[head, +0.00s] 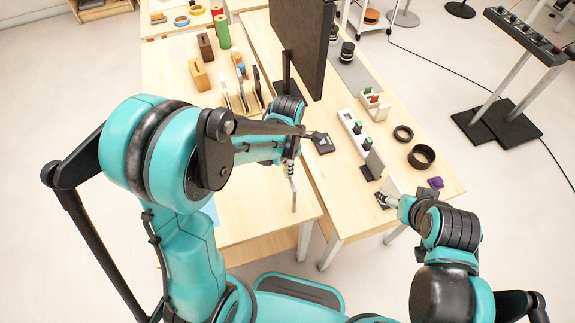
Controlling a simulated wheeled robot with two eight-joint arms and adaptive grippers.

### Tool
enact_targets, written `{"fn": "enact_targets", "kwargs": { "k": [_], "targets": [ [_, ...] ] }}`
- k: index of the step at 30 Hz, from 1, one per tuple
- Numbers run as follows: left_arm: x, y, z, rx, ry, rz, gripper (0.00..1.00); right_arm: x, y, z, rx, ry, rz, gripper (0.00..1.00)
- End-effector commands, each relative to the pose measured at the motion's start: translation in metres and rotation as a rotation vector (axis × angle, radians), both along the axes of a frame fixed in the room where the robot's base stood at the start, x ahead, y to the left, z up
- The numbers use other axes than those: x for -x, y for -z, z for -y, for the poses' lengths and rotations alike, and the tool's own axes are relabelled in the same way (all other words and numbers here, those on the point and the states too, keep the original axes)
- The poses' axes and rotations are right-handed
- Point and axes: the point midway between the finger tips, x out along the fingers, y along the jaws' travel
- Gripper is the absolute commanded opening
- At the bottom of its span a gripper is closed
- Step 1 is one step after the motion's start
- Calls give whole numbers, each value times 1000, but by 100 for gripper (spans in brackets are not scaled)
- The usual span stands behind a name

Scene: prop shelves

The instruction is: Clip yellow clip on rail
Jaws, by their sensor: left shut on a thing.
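My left gripper (291,152) is over the near-left table, partly hidden by its own wrist and forearm. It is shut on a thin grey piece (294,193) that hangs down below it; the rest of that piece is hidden. I cannot make out a yellow clip. No rail can be picked out with certainty; a dark bar with several small coloured pieces (526,36) stands on legs at the upper right. My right gripper (384,200) is low at the right table's near edge, beside a small pale panel; its fingers are too small to read.
White holders with green pieces (353,127), black rings (421,157) and a purple piece (436,183) lie on the right table. Wooden blocks (199,75) and upright thin pieces (242,98) stand on the left table.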

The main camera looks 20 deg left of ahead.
Motion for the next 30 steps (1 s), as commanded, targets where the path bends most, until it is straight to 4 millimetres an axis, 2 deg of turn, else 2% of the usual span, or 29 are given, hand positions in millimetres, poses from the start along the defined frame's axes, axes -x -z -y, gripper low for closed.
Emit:
{"fn": "enact_targets", "kwargs": {
  "k": [2,3,5,14,17,20,30],
  "targets": [
    [0,0,0,0,0,0,0,0,0,0,0,0,0,75],
    [0,0,0,0,0,0,30,0,0,0,0,0,0,75],
    [0,0,0,0,0,0,44,0,0,0,0,0,0,75],
    [0,-1,0,0,0,0,44,0,0,0,0,0,0,75],
    [0,-7,0,0,0,0,44,0,0,0,0,0,0,75],
    [0,-22,0,0,0,0,44,0,0,0,0,0,0,75],
    [0,-93,0,0,0,0,44,0,0,0,0,0,0,75]
  ]
}}
